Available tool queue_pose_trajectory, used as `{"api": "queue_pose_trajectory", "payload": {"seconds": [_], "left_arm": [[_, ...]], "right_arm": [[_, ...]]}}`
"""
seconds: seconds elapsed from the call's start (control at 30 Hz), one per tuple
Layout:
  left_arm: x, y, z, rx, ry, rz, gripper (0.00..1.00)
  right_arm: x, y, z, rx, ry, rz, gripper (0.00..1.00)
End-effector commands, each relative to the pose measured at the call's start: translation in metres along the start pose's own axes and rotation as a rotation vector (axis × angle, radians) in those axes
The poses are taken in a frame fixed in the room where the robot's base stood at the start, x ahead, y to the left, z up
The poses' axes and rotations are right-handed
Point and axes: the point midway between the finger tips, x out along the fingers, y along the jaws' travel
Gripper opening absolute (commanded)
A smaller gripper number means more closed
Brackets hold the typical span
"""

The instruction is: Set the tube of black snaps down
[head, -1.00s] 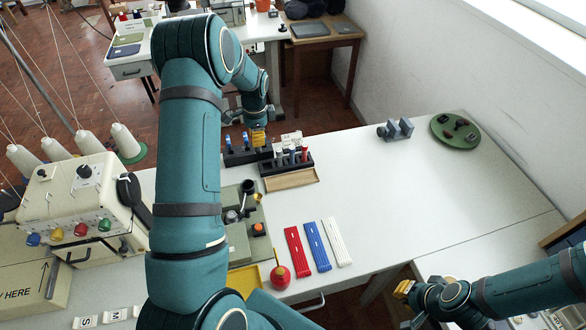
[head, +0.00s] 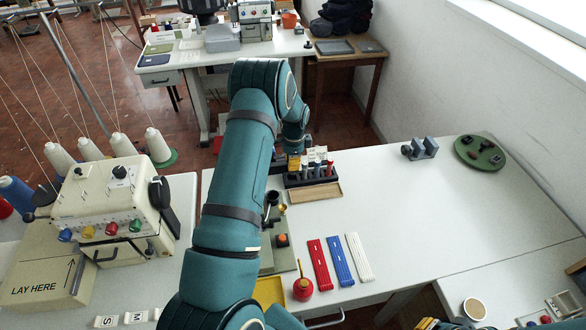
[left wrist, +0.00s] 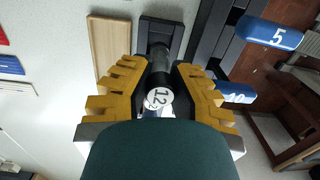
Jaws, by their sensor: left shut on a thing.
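The tube of black snaps (left wrist: 158,78) is dark, with a white round label reading 12. My left gripper (left wrist: 155,75), with yellow toothed fingers, is shut on it. In the head view my left gripper (head: 295,163) is at the left end of a black rack (head: 312,181) holding several tubes; the held tube cannot be made out there. In the left wrist view the tube is over the end of a black rack (left wrist: 160,24); whether it touches is unclear. My right gripper (head: 427,323) barely shows at the bottom edge of the head view.
A wooden tray (head: 315,194) lies in front of the rack. Red (head: 319,263), blue (head: 341,261) and white (head: 360,257) strips lie nearer. The table's middle right is clear.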

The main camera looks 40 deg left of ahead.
Motion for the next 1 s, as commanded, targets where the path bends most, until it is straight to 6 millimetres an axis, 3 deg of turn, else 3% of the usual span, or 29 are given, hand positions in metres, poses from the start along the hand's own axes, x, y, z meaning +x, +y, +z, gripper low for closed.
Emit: {"api": "queue_pose_trajectory", "payload": {"seconds": [0.23, 0.63, 0.67, 0.7, 1.0], "left_arm": [[0.031, 0.001, -0.001, 0.0, -0.001, 0.002, 0.0], [0.036, 0.001, -0.002, 0.0, 0.0, 0.001, 0.0], [0.035, 0.001, -0.002, 0.0, 0.0, 0.001, 0.3], [0.035, 0.001, -0.002, 0.0, 0.0, 0.001, 0.43], [0.034, 0.001, -0.002, 0.0, 0.0, 0.001, 0.43]], "right_arm": [[-0.001, 0.0, 0.0, 0.0, 0.0, 0.0, 0.0], [0.004, 0.002, 0.001, 0.0, 0.0, 0.001, 0.0], [0.003, 0.001, 0.001, 0.0, 0.0, 0.001, 0.0], [0.003, 0.001, 0.001, 0.0, 0.0, 0.001, 0.0], [0.002, 0.001, 0.0, 0.0, 0.0, 0.001, 0.0]]}}
